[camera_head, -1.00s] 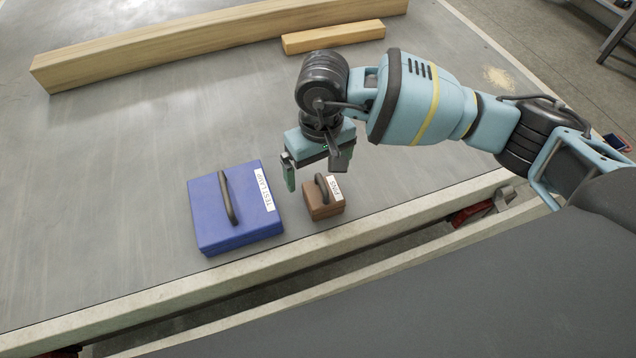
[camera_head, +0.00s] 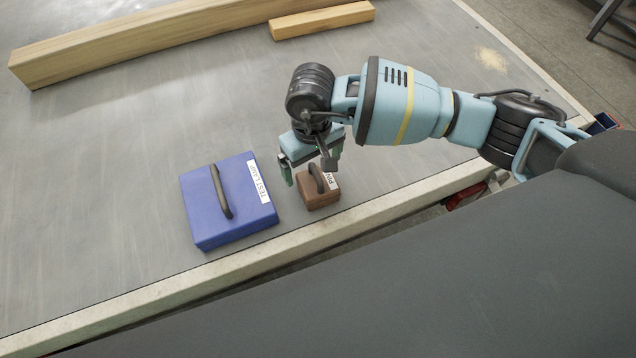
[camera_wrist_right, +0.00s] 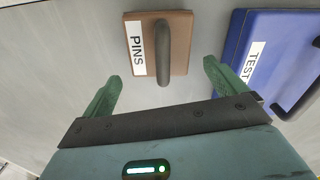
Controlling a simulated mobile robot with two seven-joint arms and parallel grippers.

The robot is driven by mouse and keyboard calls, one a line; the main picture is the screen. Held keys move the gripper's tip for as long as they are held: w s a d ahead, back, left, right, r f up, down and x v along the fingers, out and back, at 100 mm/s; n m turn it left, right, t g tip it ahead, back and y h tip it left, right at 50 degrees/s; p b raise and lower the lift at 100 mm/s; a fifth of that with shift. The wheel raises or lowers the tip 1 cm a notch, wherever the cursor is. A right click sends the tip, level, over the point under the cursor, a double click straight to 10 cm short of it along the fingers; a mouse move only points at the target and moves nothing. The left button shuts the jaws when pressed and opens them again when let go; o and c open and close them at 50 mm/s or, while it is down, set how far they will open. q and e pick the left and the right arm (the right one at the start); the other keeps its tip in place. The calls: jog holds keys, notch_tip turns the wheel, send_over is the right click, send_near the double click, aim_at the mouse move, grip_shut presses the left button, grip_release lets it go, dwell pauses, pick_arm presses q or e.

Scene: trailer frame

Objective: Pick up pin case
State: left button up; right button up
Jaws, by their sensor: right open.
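The pin case is a small brown box (camera_head: 318,198) with a dark handle on top and a white label. In the right wrist view the label on the brown case (camera_wrist_right: 180,60) reads "PINS". It lies on the grey trailer bed near its front edge. My right gripper (camera_head: 309,177) is open and empty, just above and behind the case. In the right wrist view the case and its handle lie just ahead of the space between the green fingertips (camera_wrist_right: 161,75). Part of the case's label is hidden by a finger in the head view. My left gripper is not in view.
A larger blue case (camera_head: 236,222) labelled "TEST LAMP" lies close to the left of the brown case. A long wooden beam (camera_head: 130,40) and a short wooden block (camera_head: 322,20) lie at the back. A pale raised rim (camera_head: 330,225) runs along the bed's front edge.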

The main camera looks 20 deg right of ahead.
jog(key=shift+f, duration=1.05)
jog(key=c, duration=1.1)
jog(key=shift+r, duration=0.1)
notch_tip(320, 180, up, 10)
jog(key=shift+f, duration=0.1)
jog(key=s+a+r, duration=0.1)
jog(key=a+r, duration=0.1)
jog(key=s+a+r+m, duration=0.1)
jog(key=a+r, duration=0.1)
jog(key=s+a+r+m, duration=0.1)
jog(key=a+r, duration=0.1)
jog(key=r, duration=0.1)
jog(key=shift+s+a, duration=0.25)
jog(key=shift+s, duration=0.05)
